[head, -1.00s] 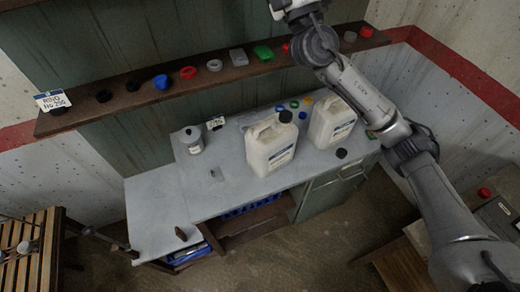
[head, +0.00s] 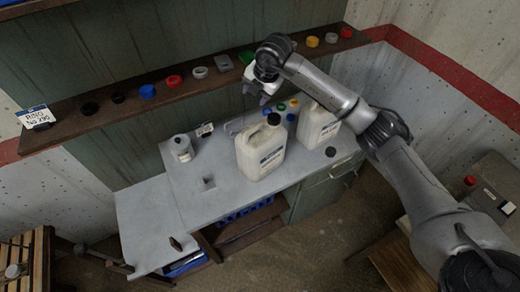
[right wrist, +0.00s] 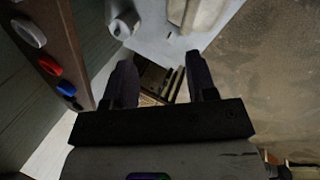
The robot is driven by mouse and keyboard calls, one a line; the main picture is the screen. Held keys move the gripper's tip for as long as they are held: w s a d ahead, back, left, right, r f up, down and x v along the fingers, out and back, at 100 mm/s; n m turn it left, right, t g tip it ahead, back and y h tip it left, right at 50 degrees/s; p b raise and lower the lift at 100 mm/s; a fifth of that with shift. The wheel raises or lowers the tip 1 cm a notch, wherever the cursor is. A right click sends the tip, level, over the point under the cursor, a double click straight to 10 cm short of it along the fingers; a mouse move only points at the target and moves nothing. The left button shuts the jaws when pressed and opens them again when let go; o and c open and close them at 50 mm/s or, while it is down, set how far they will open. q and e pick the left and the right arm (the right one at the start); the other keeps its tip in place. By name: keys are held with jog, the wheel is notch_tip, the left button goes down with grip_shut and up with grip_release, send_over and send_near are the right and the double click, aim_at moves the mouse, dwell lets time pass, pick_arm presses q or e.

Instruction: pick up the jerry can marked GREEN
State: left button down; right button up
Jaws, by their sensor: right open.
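Two white jerry cans stand upright on the grey bench. The nearer can (head: 260,152) has a black cap and a blue-and-white label; the other can (head: 316,126) stands to its right, partly behind my right forearm. I cannot read the word on either label, so I cannot tell which is marked GREEN. My right gripper (head: 261,97) is open and empty, above and behind the nearer can, by the shelf edge. In the right wrist view its fingers (right wrist: 160,62) are apart with nothing between them, and part of a white can (right wrist: 195,12) shows beyond. My left gripper is out of view.
The wall shelf (head: 105,112) holds several coloured caps, close to my right gripper. Loose caps lie behind the cans and a black cap (head: 330,152) lies in front. The bench's left part is mostly clear.

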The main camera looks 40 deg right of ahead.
jog(key=s+d+m+g, duration=0.1)
jog(key=s+m+g, duration=0.1)
jog(key=m+p, duration=0.1)
jog(key=m, duration=0.1)
send_over(259, 125)
jog(key=s, duration=0.1)
jog(key=shift+h, duration=0.4)
notch_tip(259, 125, down, 9)
jog(key=shift+f, duration=0.1)
jog(key=shift+f+p, duration=0.35)
jog(key=shift+f, duration=0.05)
jog(key=shift+w+d+f+p, duration=0.1)
jog(key=shift+w+f+p, duration=0.15)
jog(key=shift+f, duration=0.85)
jog(key=shift+w+f+p, duration=0.2)
jog(key=shift+f+p, duration=0.05)
jog(key=shift+f, duration=0.8)
grip_shut()
